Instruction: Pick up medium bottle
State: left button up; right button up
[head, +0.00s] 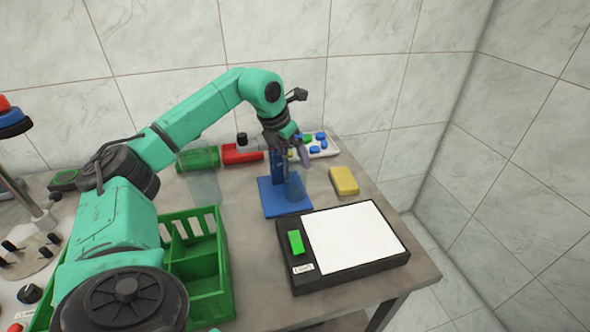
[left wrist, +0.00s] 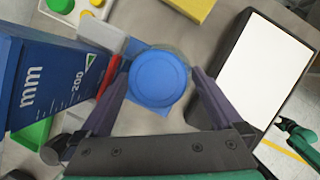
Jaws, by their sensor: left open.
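A clear, see-through bottle (head: 297,187) stands on the base of a blue height gauge (head: 268,199); which size it is I cannot tell for sure. From above it shows as a blue-tinted round shape in the left wrist view (left wrist: 158,82). My left gripper (head: 296,152) is over it in the head view, pointing down. In the left wrist view its open fingers lie on either side of the bottle, with no clear grip on it. Another clear bottle (head: 203,184) stands further left on the table.
The gauge's tall blue post, marked "mm" (left wrist: 40,85), rises close beside my left finger. A black scale with a white plate (head: 352,238) is in front right. A yellow block (head: 344,181), a green crate (head: 228,270) and a cap tray (head: 331,150) are nearby.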

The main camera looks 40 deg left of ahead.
pick_arm(q)
jog(key=shift+x, duration=1.4)
grip_shut()
jog(key=shift+r, duration=0.1)
